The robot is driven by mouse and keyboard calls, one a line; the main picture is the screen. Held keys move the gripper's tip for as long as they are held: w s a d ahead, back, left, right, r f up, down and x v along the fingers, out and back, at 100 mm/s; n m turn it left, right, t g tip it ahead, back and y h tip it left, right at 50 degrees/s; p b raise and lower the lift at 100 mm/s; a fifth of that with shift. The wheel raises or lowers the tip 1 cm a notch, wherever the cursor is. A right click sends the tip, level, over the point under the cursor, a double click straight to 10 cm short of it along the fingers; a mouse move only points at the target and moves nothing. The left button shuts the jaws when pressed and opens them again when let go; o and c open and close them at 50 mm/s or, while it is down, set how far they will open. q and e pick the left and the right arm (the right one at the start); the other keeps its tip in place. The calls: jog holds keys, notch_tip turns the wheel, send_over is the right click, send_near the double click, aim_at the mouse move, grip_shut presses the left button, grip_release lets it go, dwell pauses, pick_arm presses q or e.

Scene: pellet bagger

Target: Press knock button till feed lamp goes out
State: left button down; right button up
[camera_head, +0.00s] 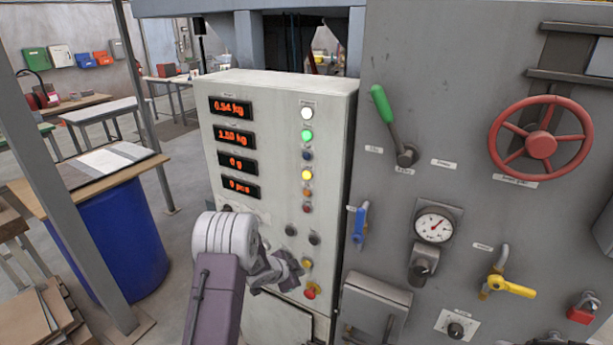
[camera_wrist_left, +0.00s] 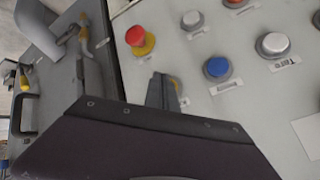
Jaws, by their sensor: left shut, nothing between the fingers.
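The light grey control cabinet (camera_head: 277,110) carries a lamp column. The white lamp (camera_head: 307,113), green lamp (camera_head: 306,135) and yellow lamp (camera_head: 306,174) look bright; the lamps between and below look darker. The lamp labels are too small to read, so I cannot tell which is the feed lamp. My left gripper (camera_head: 292,272) is shut and empty in front of the lower button panel.
Right of the cabinet, a grey panel has a blue valve handle (camera_head: 361,222), gauge (camera_head: 434,227) and red handwheel (camera_head: 541,145). A blue drum (camera_head: 110,240) stands left.

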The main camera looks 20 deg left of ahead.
pick_arm(q)
jog(key=shift+w+d+p, duration=0.1)
jog(key=shift+w+p, duration=0.25)
jog(key=shift+w, duration=0.1)
